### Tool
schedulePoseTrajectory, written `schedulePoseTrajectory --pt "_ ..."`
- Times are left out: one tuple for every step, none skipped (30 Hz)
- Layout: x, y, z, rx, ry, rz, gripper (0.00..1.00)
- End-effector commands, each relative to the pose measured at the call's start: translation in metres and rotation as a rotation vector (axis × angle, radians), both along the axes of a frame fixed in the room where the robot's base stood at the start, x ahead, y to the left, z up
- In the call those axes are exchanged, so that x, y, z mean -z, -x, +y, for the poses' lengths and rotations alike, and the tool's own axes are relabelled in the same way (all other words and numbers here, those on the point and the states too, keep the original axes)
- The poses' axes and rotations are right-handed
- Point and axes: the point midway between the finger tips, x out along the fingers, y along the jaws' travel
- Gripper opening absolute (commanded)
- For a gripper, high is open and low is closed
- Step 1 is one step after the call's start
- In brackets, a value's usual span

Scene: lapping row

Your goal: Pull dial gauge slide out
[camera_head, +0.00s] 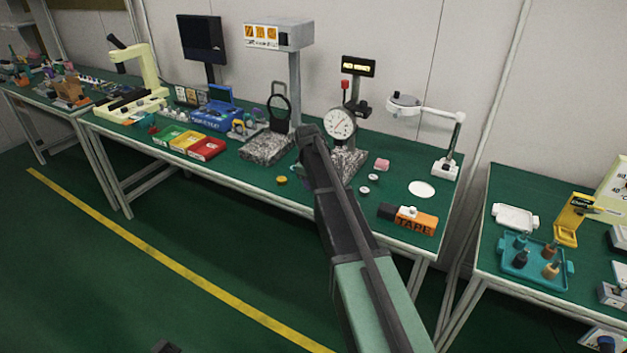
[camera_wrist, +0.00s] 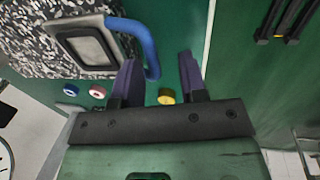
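The dial gauge (camera_head: 340,123) has a round white face and stands over a speckled granite base (camera_head: 349,164), partly hidden behind my arm. Part of a dial face (camera_wrist: 4,160) shows at the lower left edge of the wrist view. There, a grey framed slide block (camera_wrist: 85,48) lies on the speckled base and carries a bent blue handle (camera_wrist: 145,38). My gripper (camera_wrist: 160,58) is open, its two dark purple fingers apart. The handle's outer bar shows between the fingers, closer to the left one, which hides part of it. I cannot tell whether they touch. My arm mostly hides the gripper in the head view.
A yellow disc (camera_head: 281,180) lies left of my arm. Small round pieces (camera_head: 364,189) and an orange tape box (camera_head: 408,218) lie to the right. Another granite stand (camera_head: 267,147) with a black ring is at left. The bench's front edge is close below.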

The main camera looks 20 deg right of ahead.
Motion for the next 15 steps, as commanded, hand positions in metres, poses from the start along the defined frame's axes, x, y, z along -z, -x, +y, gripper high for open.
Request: schedulePoseTrajectory --pt "0.000 -0.001 0.000 0.000 -0.001 -0.001 0.38" --pt "0.000 -0.001 0.000 0.000 -0.001 -0.001 0.38" --pt "0.000 -0.001 0.000 0.000 -0.001 -0.001 0.38" --pt "0.000 -0.001 0.000 0.000 0.000 -0.001 0.38" --pt "0.000 -0.001 0.000 0.000 0.001 -0.001 0.38" --pt "-0.001 -0.001 0.000 0.001 0.001 -0.001 0.38" --pt "-0.002 -0.001 0.000 0.001 0.001 -0.001 0.38" --pt "-0.005 0.000 0.000 0.001 0.001 -0.001 0.38" --pt "-0.009 0.000 0.000 0.001 0.001 -0.001 0.38" --pt "-0.013 0.000 0.000 0.001 0.001 -0.001 0.38" --pt "-0.018 0.001 0.001 0.001 0.001 -0.001 0.38" --pt "-0.026 0.002 0.002 0.001 0.001 -0.001 0.38" --pt "-0.033 0.002 0.003 0.001 0.001 -0.001 0.38" --pt "-0.040 0.003 0.003 0.001 0.001 -0.001 0.38" --pt "-0.051 0.004 0.005 0.000 0.001 -0.001 0.38"
